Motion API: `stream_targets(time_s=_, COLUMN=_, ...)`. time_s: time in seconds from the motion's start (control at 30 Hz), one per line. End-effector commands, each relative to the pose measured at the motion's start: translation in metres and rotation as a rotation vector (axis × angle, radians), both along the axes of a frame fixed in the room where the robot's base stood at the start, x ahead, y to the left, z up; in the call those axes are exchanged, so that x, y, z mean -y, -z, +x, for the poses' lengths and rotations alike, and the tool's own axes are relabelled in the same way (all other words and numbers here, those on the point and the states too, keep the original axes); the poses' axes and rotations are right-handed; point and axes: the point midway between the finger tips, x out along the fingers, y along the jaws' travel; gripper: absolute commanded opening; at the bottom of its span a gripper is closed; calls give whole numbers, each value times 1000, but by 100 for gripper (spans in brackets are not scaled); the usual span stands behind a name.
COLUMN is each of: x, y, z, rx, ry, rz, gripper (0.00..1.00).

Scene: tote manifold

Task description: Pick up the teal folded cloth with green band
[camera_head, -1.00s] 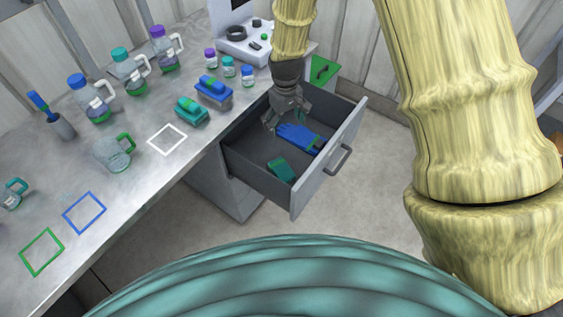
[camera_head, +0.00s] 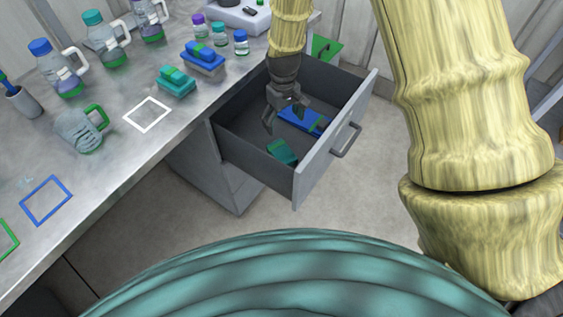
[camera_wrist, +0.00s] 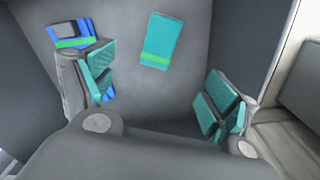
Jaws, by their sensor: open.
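The teal folded cloth with a green band (camera_head: 283,151) lies flat in the open grey drawer (camera_head: 240,150), towards its near end. In the wrist view the teal cloth (camera_wrist: 163,36) is at top centre, with the green band across its lower part. My gripper (camera_head: 286,118) is inside or just over the drawer, above and behind the teal cloth. In the wrist view my gripper (camera_wrist: 160,88) has its teal-padded fingers wide apart, with nothing between them. The teal cloth is beyond the fingers, apart from them.
A blue item with a green band (camera_head: 300,119) lies farther back in the drawer, partly hidden by my gripper; it also shows in the wrist view (camera_wrist: 66,32). The drawer's front panel (camera_head: 335,140) rises at right. The counter (camera_head: 110,165) at left holds bottles and stacked items.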

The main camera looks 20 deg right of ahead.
Motion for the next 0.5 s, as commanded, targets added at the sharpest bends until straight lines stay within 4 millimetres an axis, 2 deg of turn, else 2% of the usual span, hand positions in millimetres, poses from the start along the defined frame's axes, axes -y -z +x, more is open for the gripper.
stream_targets(time_s=0.03, x=0, y=22, z=0, rx=0, ry=-1, rz=0, gripper=88)
stream_targets(time_s=0.2, x=-1, y=50, z=0, rx=0, ry=-2, rz=0, gripper=88)
stream_targets(time_s=0.33, x=-2, y=63, z=1, rx=0, ry=-3, rz=0, gripper=88)
stream_targets(time_s=0.5, x=-2, y=69, z=1, rx=0, ry=-3, rz=0, gripper=88)
